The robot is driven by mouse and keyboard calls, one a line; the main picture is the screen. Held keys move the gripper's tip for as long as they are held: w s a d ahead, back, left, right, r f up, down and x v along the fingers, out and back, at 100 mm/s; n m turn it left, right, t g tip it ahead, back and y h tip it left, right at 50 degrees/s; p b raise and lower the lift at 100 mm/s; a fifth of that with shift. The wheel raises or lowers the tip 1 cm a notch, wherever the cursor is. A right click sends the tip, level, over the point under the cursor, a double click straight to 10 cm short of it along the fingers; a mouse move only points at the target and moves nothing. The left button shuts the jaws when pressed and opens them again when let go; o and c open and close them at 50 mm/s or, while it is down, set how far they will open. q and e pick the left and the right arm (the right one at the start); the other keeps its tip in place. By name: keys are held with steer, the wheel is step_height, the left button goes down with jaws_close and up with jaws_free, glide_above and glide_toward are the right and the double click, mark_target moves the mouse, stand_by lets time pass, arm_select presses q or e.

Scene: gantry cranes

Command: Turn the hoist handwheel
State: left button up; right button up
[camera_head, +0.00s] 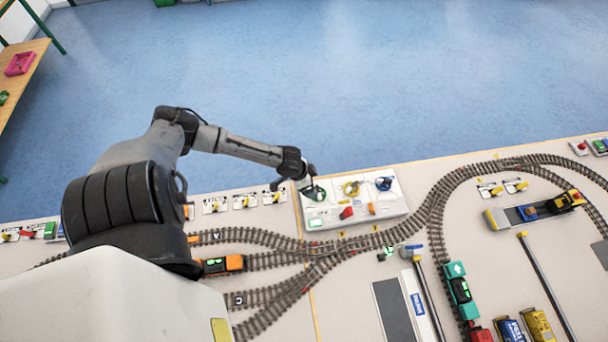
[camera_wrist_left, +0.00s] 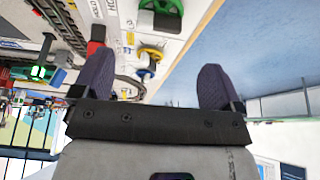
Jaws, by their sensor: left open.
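A white control panel (camera_head: 335,211) carries a green handwheel (camera_head: 315,194), a yellow handwheel (camera_head: 352,188) and a blue handwheel (camera_head: 384,183). I cannot read which one is labelled hoist. My left gripper (camera_head: 309,182) is above the panel's left end, close to the green handwheel and partly covering it. In the left wrist view its fingers (camera_wrist_left: 156,82) are spread apart with nothing between them. Beyond the fingertips the yellow handwheel (camera_wrist_left: 150,54) and the green one (camera_wrist_left: 147,14) show. No contact with a wheel is visible. My right gripper is in neither view.
A red block (camera_head: 346,213) and an orange block (camera_head: 371,208) sit at the panel's front. Toy railway tracks (camera_head: 345,246) curve in front of it, with an orange locomotive (camera_head: 223,265) at the left. Small labelled switches (camera_head: 243,201) line the table's back edge. Blue floor lies beyond.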

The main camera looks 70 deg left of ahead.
arm_select(q)
steer(key=shift+v, duration=2.45)
